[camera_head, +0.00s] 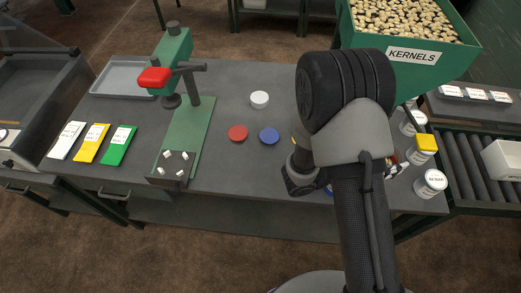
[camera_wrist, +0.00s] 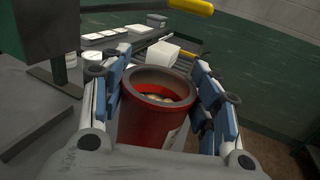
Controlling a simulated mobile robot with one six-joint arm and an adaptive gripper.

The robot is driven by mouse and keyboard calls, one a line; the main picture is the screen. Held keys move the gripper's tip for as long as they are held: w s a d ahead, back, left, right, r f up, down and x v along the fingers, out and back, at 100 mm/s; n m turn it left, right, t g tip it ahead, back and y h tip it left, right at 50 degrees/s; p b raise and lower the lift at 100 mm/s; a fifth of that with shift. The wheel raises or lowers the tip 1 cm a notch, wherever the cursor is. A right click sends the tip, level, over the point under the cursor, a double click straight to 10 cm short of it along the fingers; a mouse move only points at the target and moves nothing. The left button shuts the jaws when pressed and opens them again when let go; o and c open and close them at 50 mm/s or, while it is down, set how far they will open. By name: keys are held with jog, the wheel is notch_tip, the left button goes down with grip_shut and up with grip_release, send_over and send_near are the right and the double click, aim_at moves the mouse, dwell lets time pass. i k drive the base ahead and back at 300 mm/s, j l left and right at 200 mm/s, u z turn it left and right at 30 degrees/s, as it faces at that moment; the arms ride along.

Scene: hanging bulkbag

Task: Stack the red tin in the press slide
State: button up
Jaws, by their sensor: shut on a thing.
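A red tin (camera_wrist: 150,122) with a dark rim stands upright between the fingers of my gripper (camera_wrist: 157,100) in the wrist view. My gripper is shut on its sides, and pale kernels show inside the tin. In the head view my arm hides most of the gripper and tin. The green press (camera_head: 172,62) with a red handle piece stands at the left of the table. Its long green base (camera_head: 190,130) runs toward the front edge, ending in a dark fixture (camera_head: 168,181) with several small white pieces. The gripper is well to the right of the press.
Red (camera_head: 238,133), blue (camera_head: 269,136) and white (camera_head: 259,99) lids lie mid-table. White (camera_head: 66,141), yellow (camera_head: 90,143) and green (camera_head: 117,146) cards lie left. A kernels hopper (camera_head: 415,50) overhangs the right, near labelled tins (camera_head: 430,184) and a roller conveyor (camera_head: 475,165).

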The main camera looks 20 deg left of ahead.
aim_at(174, 164)
jog(key=k+u, duration=0.3)
jog(key=k+j+u, duration=0.15)
jog(key=u, duration=2.15)
